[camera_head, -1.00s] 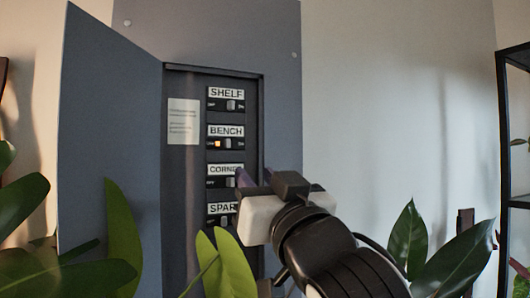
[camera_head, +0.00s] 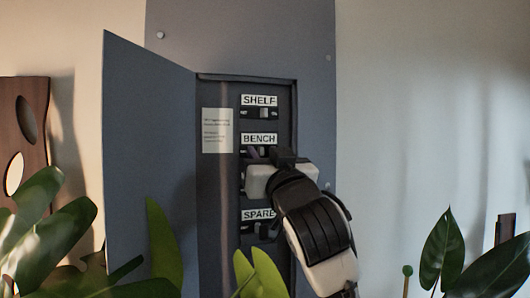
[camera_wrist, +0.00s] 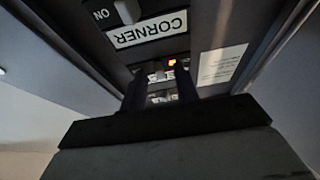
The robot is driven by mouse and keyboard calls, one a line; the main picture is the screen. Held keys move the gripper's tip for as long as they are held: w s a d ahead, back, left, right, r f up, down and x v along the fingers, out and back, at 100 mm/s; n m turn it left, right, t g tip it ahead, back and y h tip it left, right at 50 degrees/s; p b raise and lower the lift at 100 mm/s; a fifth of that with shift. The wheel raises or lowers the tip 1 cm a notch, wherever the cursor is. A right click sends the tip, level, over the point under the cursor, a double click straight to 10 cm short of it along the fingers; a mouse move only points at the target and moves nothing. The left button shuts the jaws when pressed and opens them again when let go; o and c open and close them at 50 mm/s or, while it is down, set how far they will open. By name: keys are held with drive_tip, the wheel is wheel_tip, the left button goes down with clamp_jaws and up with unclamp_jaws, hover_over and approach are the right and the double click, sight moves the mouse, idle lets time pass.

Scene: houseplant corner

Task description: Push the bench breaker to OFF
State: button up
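The BENCH label (camera_head: 259,139) is in the open breaker panel in the head view, second from the top. The bench breaker's row lies just below it, mostly hidden by my gripper (camera_head: 257,153), whose fingertips are at that row. In the wrist view, upside down, my gripper (camera_wrist: 160,88) shows two dark fingers apart with nothing held between them. An orange lamp (camera_wrist: 172,62) is lit just beyond the fingertips, by the bench row. Whether a finger touches the breaker's toggle, and the toggle's position, I cannot tell.
The SHELF breaker (camera_head: 264,113) is above and the SPARE label (camera_head: 258,215) below. The CORNER label (camera_wrist: 148,30) shows in the wrist view. The cabinet door (camera_head: 150,160) stands open at left. Leaves (camera_head: 262,275) rise in front; clear wall (camera_head: 430,110) is at right.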

clamp_jaws()
drive_tip(key=shift+a, duration=0.1)
drive_tip(key=shift+a+m+h, duration=0.1)
drive_tip(key=shift+m+h, duration=0.2)
drive_tip(key=shift+h, duration=0.3)
drive_tip(key=shift+m+t+h+b, duration=0.35)
drive_tip(key=shift+m+t+h, duration=0.05)
drive_tip(key=shift+h, duration=0.4)
unclamp_jaws()
